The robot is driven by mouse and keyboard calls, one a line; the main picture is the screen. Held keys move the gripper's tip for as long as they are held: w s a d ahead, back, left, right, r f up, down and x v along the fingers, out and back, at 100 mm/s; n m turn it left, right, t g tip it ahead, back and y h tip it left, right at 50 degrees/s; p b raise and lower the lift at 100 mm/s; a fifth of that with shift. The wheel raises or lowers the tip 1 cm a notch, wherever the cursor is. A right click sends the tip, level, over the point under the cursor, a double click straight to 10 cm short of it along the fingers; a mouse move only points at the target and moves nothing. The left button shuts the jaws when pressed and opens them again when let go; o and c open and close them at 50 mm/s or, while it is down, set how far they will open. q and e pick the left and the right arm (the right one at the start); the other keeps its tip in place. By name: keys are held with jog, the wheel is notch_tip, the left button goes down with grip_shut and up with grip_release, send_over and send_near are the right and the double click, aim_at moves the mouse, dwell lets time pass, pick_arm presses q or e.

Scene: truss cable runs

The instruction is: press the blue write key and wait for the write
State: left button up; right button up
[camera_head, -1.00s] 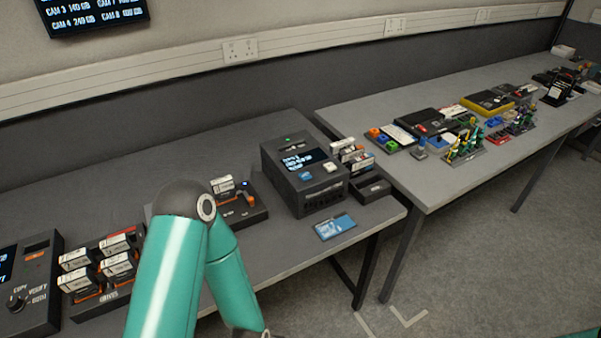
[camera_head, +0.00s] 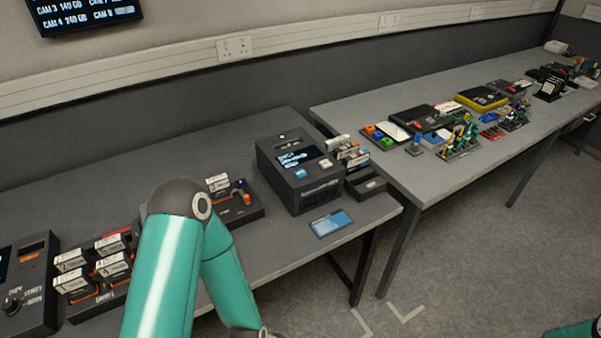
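The dark box-shaped writer (camera_head: 302,172) stands near the right end of the near table. On its sloped top are a small lit screen (camera_head: 293,157), a blue key (camera_head: 301,174) and a white key (camera_head: 326,163). A small green light (camera_head: 282,137) shows at its back edge. The screen text is too small to read. My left arm comes in at the bottom, left of the writer, and its gripper is out of view below the frame. A teal part of mine shows at the bottom right corner; my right gripper is not in view.
A blue card (camera_head: 331,223) lies in front of the writer. A dock with one cartridge (camera_head: 218,184) stands to its left, and a rack of cartridges (camera_head: 95,270) is farther left. A dark tray (camera_head: 366,187) sits right of the writer. A second table (camera_head: 440,185) holds several devices.

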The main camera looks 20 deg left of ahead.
pick_arm(q)
grip_shut()
dwell(1.2)
